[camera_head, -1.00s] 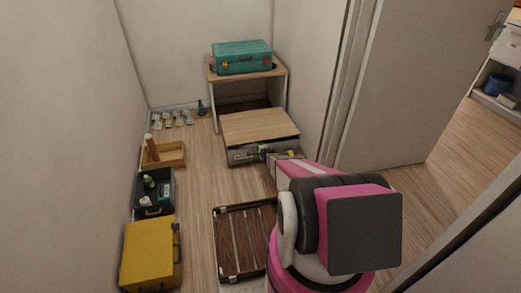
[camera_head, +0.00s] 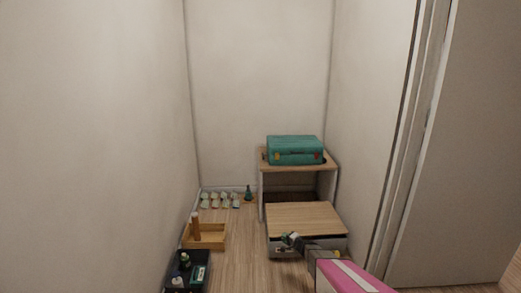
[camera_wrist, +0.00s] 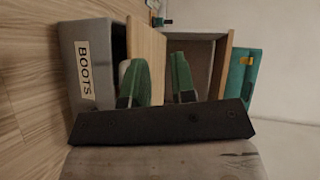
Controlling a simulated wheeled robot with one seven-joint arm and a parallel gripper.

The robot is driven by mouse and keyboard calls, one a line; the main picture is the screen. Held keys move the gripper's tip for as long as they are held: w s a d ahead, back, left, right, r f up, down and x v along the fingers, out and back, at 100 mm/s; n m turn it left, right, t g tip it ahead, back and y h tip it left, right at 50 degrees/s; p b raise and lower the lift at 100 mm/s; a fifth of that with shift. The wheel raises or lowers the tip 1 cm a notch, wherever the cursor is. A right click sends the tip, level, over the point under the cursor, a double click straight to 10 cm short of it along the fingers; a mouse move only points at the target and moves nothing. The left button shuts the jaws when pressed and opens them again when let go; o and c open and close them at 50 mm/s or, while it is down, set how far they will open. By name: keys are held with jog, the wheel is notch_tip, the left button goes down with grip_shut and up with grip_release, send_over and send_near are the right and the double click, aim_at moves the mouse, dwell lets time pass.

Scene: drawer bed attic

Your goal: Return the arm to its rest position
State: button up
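My gripper (camera_head: 291,240) is at the front of a low grey box (camera_head: 334,245) with a light wooden top (camera_head: 305,219) in the head view. Whether it touches the box cannot be told there. In the wrist view my gripper (camera_wrist: 163,90) has two green-padded fingers with a gap between them, and nothing is held. The grey box, labelled BOOTS (camera_wrist: 86,70), is beyond the fingers to the left, with its wooden top (camera_wrist: 146,48) beside it. My arm reaches in from the bottom right of the head view, its pink part showing.
A teal case (camera_head: 295,150) sits on a wooden stand (camera_head: 329,169) behind the box. At left are a wooden tray (camera_head: 214,242) with an upright brown piece and a dark crate (camera_head: 205,259) with bottles. Small items (camera_head: 221,200) lie by the back wall. A door (camera_head: 465,150) is at right.

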jog(key=s+a+r+n+g, duration=0.4)
jog(key=s+r+n+g, duration=0.35)
jog(key=s+r, duration=0.8)
jog(key=s+d+r+n+g+h, duration=0.1)
jog(key=s+d+r+h, duration=0.3)
jog(key=s, duration=0.5)
jog(key=s+d+r+n+g+h, duration=0.1)
jog(key=s+d+r+g+h, duration=0.2)
jog(key=s, duration=0.7)
notch_tip(320, 180, up, 2)
jog(key=d+h, duration=0.1)
jog(key=h, duration=0.1)
jog(key=shift+h, duration=0.3)
jog(key=shift+d+r, duration=0.1)
